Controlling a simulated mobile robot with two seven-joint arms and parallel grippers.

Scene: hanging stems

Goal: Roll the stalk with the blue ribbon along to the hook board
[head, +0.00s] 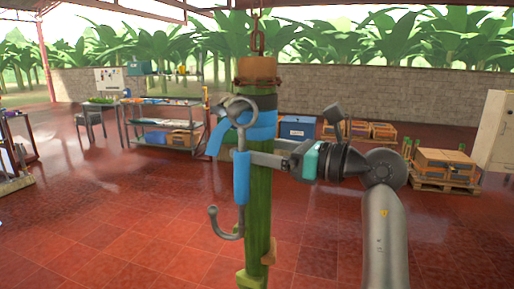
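The green stalk (258,205) hangs upright from a chain (257,38) in the middle of the head view, with a brown cut top. The blue ribbon (264,125) is tied around its upper part, with a loose tail to the left. A grey metal hook tool with a blue handle (241,177), a ring on top and a hook below, is in front of the stalk. My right gripper (249,158) reaches in from the right and appears shut on that handle. Whether the tool touches the stalk is unclear. My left gripper is out of view. I cannot identify the hook board for certain.
A metal shelf table (168,122) with crates stands behind on the left, near a white panel (109,80). Boxes on a pallet (444,168) and a pale cabinet (497,130) stand at the right. A brick wall (340,92) closes the back. The red tiled floor (110,235) is clear at front left.

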